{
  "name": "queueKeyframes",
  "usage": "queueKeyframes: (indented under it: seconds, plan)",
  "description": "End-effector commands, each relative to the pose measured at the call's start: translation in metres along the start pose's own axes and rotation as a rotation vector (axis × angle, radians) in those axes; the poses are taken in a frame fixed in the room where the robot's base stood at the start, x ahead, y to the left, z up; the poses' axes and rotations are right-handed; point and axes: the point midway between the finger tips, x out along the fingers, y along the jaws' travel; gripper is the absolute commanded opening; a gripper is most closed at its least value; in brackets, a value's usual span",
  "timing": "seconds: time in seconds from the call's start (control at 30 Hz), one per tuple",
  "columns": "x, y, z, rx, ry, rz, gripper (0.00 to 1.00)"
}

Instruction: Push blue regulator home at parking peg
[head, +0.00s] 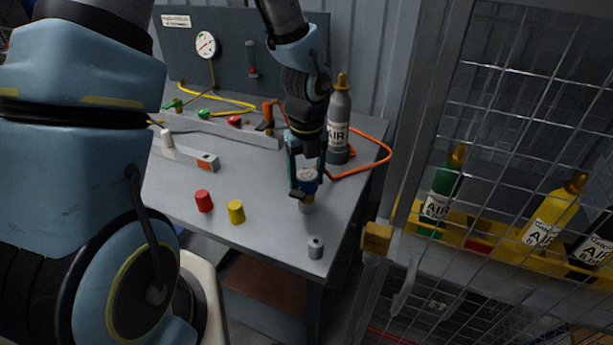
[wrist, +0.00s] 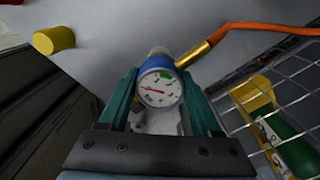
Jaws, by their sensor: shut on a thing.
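The blue regulator (head: 307,174) has a round white gauge face, which shows clearly in the wrist view (wrist: 158,88). My gripper (head: 305,188) is shut on it, with teal fingers on both sides, above the front right of the bench. A brass fitting and an orange hose (wrist: 240,27) leave it in the wrist view. A short grey peg-like cylinder (head: 306,207) shows directly below the regulator; I cannot tell how far the regulator is seated on it. Another short grey cylinder (head: 316,247) stands apart near the bench's front right corner. The regulator's underside is hidden.
A red cap (head: 203,201) and a yellow cap (head: 236,212) stand left of my gripper. A grey AIR cylinder (head: 339,125) stands behind it. A mesh cage (head: 520,110) with several bottles is at the right. The orange hose loops past the bench's right edge.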

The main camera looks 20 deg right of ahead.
Motion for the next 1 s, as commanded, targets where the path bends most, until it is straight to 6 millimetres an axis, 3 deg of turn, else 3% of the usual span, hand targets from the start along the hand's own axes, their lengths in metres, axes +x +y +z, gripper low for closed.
queueKeyframes:
  seconds: [0.03, 0.07, 0.33, 0.67, 0.77, 1.0]
  plan:
    - [-0.001, 0.0, 0.0, 0.0, -0.001, -0.001, 0.07]
    - [-0.001, 0.0, 0.0, 0.0, -0.001, -0.001, 0.67]
    - [0.0, 0.0, 0.0, 0.0, 0.0, 0.0, 0.98]
    - [-0.004, 0.0, 0.0, -0.001, 0.0, -0.001, 1.0]
    - [-0.014, 0.0, 0.001, -0.003, -0.002, -0.003, 1.0]
    - [-0.062, 0.0, 0.002, -0.004, -0.004, -0.003, 1.0]
